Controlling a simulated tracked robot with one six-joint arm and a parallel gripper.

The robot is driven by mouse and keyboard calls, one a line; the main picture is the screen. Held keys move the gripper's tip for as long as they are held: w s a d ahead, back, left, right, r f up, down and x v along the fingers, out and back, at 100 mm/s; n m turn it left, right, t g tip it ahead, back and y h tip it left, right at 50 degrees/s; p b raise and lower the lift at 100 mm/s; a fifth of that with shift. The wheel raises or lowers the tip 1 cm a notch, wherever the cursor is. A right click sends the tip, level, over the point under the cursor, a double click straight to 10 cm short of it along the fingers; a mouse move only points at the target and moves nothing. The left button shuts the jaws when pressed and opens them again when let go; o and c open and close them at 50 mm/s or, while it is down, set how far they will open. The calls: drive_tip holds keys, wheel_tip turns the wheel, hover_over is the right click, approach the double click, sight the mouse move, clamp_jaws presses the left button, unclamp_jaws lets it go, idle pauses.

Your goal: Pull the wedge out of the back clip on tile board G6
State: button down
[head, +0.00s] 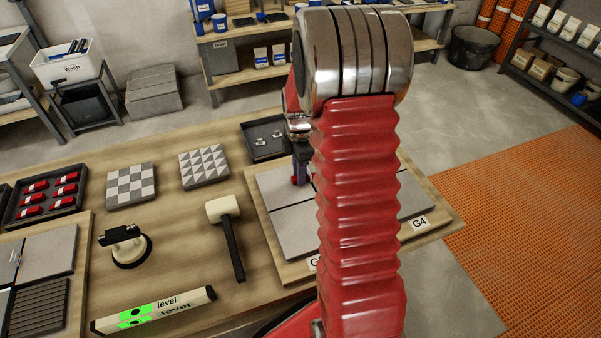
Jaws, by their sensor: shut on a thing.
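My gripper (300,168) shows only in part, to the left of my red arm. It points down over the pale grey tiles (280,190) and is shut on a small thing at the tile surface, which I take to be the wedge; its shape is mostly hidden. The tiles lie on a wooden board (281,268). One label on it reads G4 (418,223); another (315,263) is partly covered by my arm, so I cannot read its number. The back clip cannot be made out.
A dark tray (262,153) with small clips lies behind the board. To the left are a mallet (226,225), a suction cup (128,252), a level (155,310), two patterned tiles and a tray of red wedges (45,222). Bare table lies between them.

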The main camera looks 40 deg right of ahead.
sight(282, 185)
drive_tip(key=shift+w+a, duration=0.2)
drive_tip(key=shift+a, duration=0.4)
idle(0.8)
drive_tip(key=shift+w+a, duration=0.25)
drive_tip(key=shift+a, duration=0.8)
drive_tip(key=shift+w+a, duration=0.1)
drive_tip(key=shift+a, duration=0.25)
drive_tip(key=shift+w+a, duration=0.1)
drive_tip(key=shift+a, duration=0.25)
drive_tip(key=shift+w+a+r, duration=0.1)
drive_tip(key=shift+a, duration=0.25)
drive_tip(key=shift+r, duration=3)
